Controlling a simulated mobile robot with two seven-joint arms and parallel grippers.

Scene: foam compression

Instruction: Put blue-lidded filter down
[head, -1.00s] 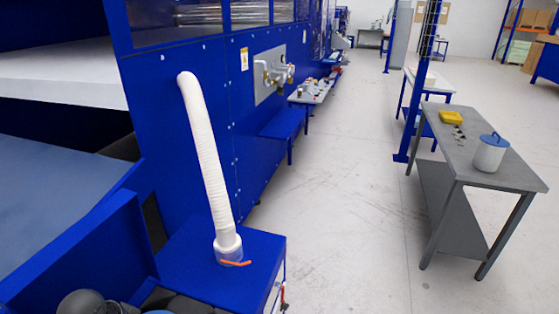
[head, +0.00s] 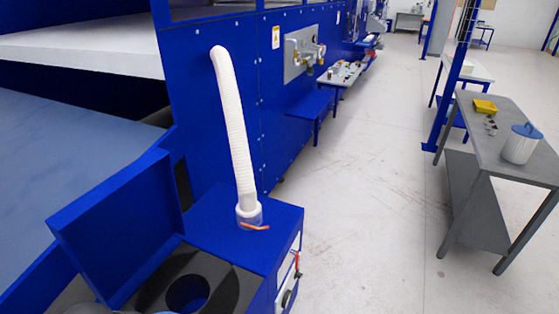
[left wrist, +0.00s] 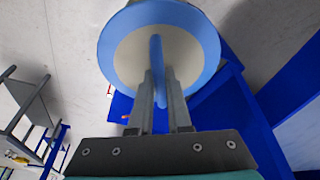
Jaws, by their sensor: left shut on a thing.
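In the left wrist view my left gripper (left wrist: 158,82) is shut on the upright blue handle bar of a round filter lid (left wrist: 112,58), with a blue rim and a pale grey face. The filter's body is hidden behind its lid. In the head view only a sliver of light blue shows at the bottom edge, beside the round dark opening (head: 188,293) of the blue machine box. Another blue-lidded white filter (head: 518,148) stands upright on the grey table (head: 505,110) at right. My right gripper is not in view.
The box's blue hinged cover (head: 115,230) stands open. A white hose (head: 235,125) rises from the box top (head: 215,225) through a clear collar with an orange clip. A yellow tray (head: 485,106) is on the grey table. The floor (head: 370,200) between is clear.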

